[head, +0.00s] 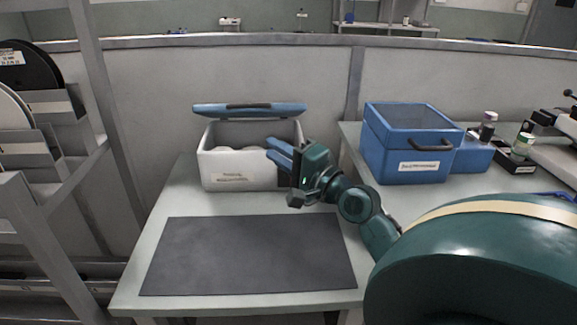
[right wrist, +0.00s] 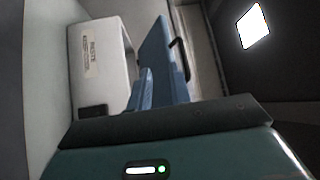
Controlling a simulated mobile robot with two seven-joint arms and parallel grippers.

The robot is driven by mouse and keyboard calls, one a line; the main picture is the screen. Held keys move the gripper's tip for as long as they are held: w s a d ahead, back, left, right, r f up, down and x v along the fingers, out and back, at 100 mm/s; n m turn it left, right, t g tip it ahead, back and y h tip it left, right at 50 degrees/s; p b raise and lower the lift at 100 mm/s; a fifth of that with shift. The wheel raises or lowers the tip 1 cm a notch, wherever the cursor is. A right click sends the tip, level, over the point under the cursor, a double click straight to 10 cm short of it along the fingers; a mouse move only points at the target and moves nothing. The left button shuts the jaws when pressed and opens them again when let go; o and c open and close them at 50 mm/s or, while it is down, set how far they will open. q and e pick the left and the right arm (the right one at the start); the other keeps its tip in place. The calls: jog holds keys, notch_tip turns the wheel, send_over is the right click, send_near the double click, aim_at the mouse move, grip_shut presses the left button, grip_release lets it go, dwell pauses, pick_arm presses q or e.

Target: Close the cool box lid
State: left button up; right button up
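I see nothing held. The right wrist view shows the white box (right wrist: 100,62) and the blue lid (right wrist: 158,58) near the fingers. My left gripper is out of view.
A dark mat (head: 250,256) lies empty on the table in front of the box. A blue box (head: 404,145) with a handle stands on the right-hand table, near small bottles (head: 487,127). A wall panel runs behind. A metal rack (head: 110,120) stands at left.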

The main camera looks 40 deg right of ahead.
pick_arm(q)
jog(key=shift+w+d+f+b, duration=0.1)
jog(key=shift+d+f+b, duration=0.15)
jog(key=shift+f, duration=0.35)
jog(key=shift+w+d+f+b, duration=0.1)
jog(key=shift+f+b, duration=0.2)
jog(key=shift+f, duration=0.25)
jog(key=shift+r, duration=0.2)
